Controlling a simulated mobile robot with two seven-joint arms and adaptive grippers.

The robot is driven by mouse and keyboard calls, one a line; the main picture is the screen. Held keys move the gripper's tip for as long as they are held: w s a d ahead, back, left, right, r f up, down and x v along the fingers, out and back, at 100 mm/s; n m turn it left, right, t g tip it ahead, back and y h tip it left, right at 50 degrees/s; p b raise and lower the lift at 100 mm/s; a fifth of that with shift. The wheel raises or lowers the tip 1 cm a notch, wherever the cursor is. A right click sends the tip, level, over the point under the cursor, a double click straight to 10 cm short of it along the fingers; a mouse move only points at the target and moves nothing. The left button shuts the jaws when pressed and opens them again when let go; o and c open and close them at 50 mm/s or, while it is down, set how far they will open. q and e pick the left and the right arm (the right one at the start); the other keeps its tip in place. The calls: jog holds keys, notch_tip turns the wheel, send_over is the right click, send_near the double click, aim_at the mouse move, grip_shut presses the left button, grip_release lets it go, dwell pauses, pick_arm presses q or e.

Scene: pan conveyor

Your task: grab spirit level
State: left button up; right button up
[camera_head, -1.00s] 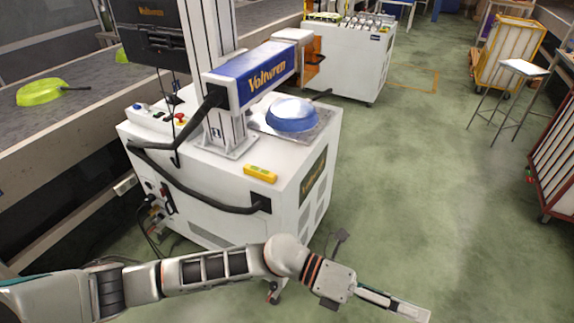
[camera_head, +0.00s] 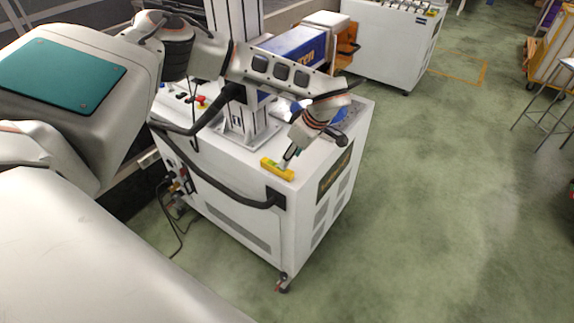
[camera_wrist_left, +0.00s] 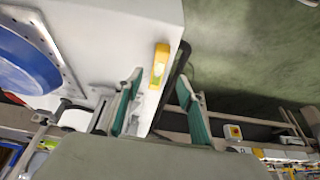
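The yellow spirit level (camera_head: 276,170) lies flat near the front edge of the white machine cabinet's top (camera_head: 225,160). My left gripper (camera_head: 289,156) reaches down from above, with its fingertips close to the level's back side. In the left wrist view the two green-padded fingers (camera_wrist_left: 160,77) are spread apart. The spirit level (camera_wrist_left: 160,60) appears in line with the gap between them, with visible space on both sides. I cannot tell how far the fingertips are above it. My right gripper is in neither view.
A blue pan (camera_wrist_left: 22,62) on a plate sits on the cabinet top, partly behind my arm in the head view. The cabinet's column (camera_head: 240,60) stands close behind. Green floor (camera_head: 440,200) is clear to the right.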

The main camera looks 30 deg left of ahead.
aim_at(277, 169)
pick_arm(q)
jog(key=x, duration=0.7)
jog(key=shift+w+a+f, duration=0.1)
jog(key=shift+a+f, duration=0.15)
jog(key=shift+f, duration=0.05)
grip_shut()
